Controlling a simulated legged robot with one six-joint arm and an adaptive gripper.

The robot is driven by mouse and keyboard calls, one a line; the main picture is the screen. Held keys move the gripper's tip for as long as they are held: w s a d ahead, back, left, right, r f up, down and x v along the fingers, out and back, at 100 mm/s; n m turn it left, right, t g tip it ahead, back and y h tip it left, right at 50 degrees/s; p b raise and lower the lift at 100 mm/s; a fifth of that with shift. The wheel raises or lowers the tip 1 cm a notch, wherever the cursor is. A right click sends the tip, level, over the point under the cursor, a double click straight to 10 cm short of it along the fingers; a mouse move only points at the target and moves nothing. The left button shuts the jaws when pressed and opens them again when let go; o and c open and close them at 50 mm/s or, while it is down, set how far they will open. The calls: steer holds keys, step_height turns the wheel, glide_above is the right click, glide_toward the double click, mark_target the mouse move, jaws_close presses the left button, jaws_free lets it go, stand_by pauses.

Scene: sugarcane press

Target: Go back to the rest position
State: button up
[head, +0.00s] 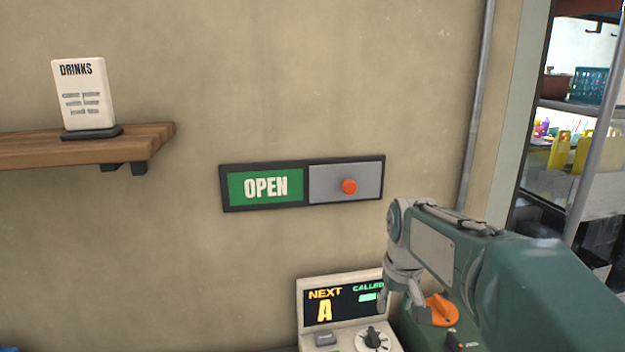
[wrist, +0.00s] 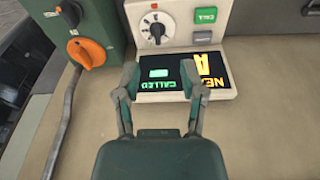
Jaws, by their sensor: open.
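My gripper (head: 402,306) is in front of the right side of the queue display box (head: 312,285), at the bottom of the head view. In the wrist view my gripper (wrist: 159,70) has its two fingers spread apart with nothing between them. The box's dark screen (wrist: 205,77) shows beyond and between the fingers, upside down, with a yellow "A" and a green "CALLED". The gap between the fingertips and the box cannot be told. My arm reaches in from the right in the head view and hides part of what is behind it.
An OPEN sign (head: 265,187) with an orange button (head: 349,186) is on the wall. A wooden shelf (head: 80,148) holds a drinks card (head: 85,95). A green machine with an orange knob (head: 441,309) stands right of the box.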

steer(key=s+m+t, duration=0.1)
steer(key=s+t, duration=0.2)
steer(key=s, duration=1.9)
steer(key=shift+s+f+m+t, duration=0.2)
steer(key=shift+f+m+t, duration=0.1)
steer(key=shift+f, duration=0.1)
stand_by(0.3)
